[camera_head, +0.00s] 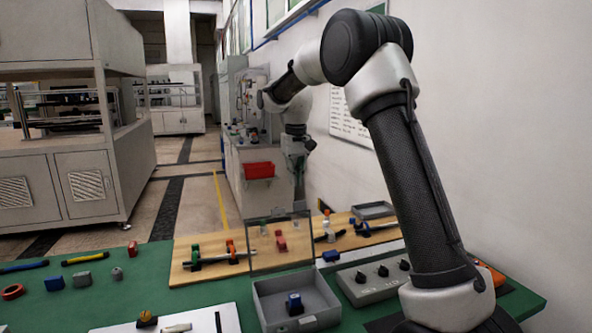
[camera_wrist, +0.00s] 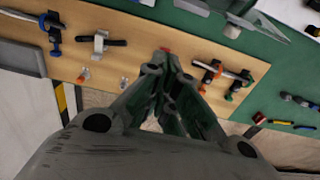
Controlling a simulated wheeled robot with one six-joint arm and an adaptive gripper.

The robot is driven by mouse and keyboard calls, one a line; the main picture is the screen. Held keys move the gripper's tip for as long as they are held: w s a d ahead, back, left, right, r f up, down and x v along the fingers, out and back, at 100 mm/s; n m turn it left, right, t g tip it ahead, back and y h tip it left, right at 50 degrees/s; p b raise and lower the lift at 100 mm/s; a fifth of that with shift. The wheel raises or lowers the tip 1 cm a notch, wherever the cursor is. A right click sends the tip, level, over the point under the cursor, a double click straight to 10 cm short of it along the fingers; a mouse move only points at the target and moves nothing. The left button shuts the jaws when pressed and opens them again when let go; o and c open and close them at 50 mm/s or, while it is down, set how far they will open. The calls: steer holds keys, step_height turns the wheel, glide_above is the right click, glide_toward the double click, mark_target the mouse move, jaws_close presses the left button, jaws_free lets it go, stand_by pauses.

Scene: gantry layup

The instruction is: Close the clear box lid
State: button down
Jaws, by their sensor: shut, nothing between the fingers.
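The clear box has a grey open-topped base (camera_head: 322,297) on the green table's front middle, with a blue part (camera_head: 294,304) inside. Its see-through lid (camera_head: 297,228) stands raised, nearly upright, at the base's far edge. Wooden boards and a red part show through it. My gripper (camera_head: 297,172) hangs beyond and above the lid, apart from it. In the wrist view my gripper's fingers (camera_wrist: 165,62) are together and empty over the wooden board. A grey edge at the top of the wrist view may be the box; I cannot tell.
A wooden board (camera_head: 182,272) with clamped rods lies behind the box. A grey control panel with knobs (camera_head: 370,283) stands right of the box. A white sheet (camera_head: 229,318) lies to its left. Small parts and tools lie on the green table (camera_head: 90,305). A wall is at right.

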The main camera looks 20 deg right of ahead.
steer(key=s+f, duration=0.3)
steer(key=shift+s+f, duration=0.1)
steer(key=shift+s, duration=0.3)
stand_by(0.3)
